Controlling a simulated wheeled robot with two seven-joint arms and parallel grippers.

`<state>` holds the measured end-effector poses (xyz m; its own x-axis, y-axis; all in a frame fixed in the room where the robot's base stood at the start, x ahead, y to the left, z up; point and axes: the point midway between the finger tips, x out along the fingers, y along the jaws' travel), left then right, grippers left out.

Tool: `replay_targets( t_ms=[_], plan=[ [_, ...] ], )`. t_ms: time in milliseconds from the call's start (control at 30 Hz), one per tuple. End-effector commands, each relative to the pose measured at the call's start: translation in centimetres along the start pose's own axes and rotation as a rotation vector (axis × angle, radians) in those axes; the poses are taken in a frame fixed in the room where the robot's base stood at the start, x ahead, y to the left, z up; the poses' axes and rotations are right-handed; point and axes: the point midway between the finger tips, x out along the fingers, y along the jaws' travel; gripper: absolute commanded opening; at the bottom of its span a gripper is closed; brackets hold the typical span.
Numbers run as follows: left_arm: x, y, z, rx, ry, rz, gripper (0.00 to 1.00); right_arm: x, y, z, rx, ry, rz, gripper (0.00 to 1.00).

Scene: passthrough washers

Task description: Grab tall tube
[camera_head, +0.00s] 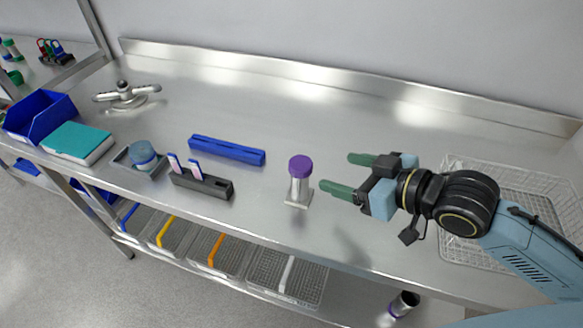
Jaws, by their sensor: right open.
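A tall tube (299,184) with a purple cap stands upright on the steel bench, in the middle of the head view. Its lower part is pale, with a light foot at the bottom. My right gripper (341,174) comes in from the right with its two green fingers pointing left toward the tube. The fingers are apart, with nothing between them, and their tips are a short way right of the tube. My left gripper does not show.
A wire basket (451,222) stands at the right, partly behind my arm. Left of the tube are a blue rack (227,150), a dark holder (218,189) with two strips, a blue-lidded jar (142,153), a teal book (76,140) and a blue bin (40,114). Trays hang below.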

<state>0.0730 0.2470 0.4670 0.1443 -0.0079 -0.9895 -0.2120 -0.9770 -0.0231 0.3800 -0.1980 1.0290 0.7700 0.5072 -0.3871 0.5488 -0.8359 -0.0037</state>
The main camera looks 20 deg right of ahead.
Motion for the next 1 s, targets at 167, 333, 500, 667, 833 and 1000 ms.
replay_targets(
  t_ms=[167,333,500,667,833,1000],
  plan=[
    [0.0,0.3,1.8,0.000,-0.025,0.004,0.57,2.0,0.0,-0.1,0.002,0.007,0.000,0.69],
    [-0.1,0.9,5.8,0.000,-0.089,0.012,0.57,5.1,0.0,-0.1,0.001,0.006,0.000,0.69],
    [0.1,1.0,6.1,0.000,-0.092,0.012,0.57,7.4,0.0,0.0,0.000,0.003,0.001,0.69],
    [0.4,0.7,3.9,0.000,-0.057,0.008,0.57,8.3,-0.1,0.1,-0.001,0.001,0.000,0.69],
    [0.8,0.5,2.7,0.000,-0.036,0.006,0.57,10.7,-0.8,0.5,0.002,0.002,-0.001,0.69],
    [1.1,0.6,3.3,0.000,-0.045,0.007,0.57,12.8,-0.8,0.5,0.000,0.002,0.000,0.69]
  ],
)
